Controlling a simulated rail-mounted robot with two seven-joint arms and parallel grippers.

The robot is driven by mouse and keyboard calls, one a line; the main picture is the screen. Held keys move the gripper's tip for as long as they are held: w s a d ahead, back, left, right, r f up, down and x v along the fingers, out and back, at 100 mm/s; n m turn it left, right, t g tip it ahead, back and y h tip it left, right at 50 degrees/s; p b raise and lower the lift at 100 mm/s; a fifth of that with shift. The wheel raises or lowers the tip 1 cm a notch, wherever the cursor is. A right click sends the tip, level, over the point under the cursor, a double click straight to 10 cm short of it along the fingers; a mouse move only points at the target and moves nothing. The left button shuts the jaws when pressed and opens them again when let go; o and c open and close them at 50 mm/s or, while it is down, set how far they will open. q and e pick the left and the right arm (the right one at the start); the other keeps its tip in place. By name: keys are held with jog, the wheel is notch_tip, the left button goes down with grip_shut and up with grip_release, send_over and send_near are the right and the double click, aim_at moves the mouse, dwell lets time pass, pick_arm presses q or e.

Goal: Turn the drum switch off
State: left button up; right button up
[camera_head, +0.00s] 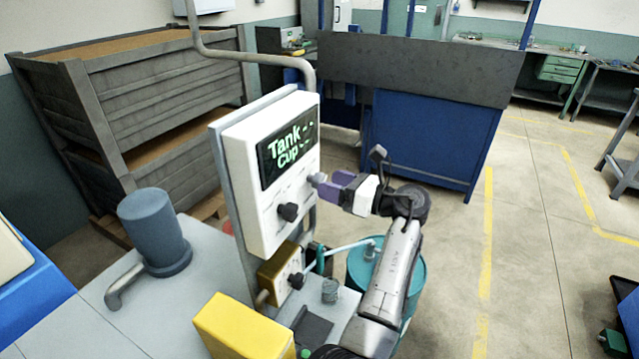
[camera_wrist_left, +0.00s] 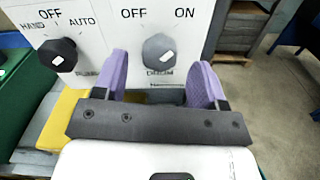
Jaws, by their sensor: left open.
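The white control box (camera_head: 270,170) has a display reading "Tank" and "Cup" and dark knobs below it. In the left wrist view, a dark knob (camera_wrist_left: 158,50) sits under "OFF" on the left and "ON" on the right. It has a white mark right of its middle; the label beneath is blurred. A second dark knob (camera_wrist_left: 58,55) at the left is marked HAND, OFF and AUTO; it also shows in the head view (camera_head: 288,212). My left gripper (camera_head: 328,184) is open, its purple fingers (camera_wrist_left: 160,72) on either side of the OFF/ON knob, with gaps visible.
Below the control box is a yellow box with a knob (camera_head: 280,272). A teal drum (camera_head: 413,285) stands beneath my arm. A blue-grey cylinder (camera_head: 153,228) stands on the grey table at left.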

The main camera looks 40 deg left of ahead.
aim_at(316, 180)
pick_arm(q)
jog(key=shift+x, duration=1.95)
jog(key=c, duration=0.9)
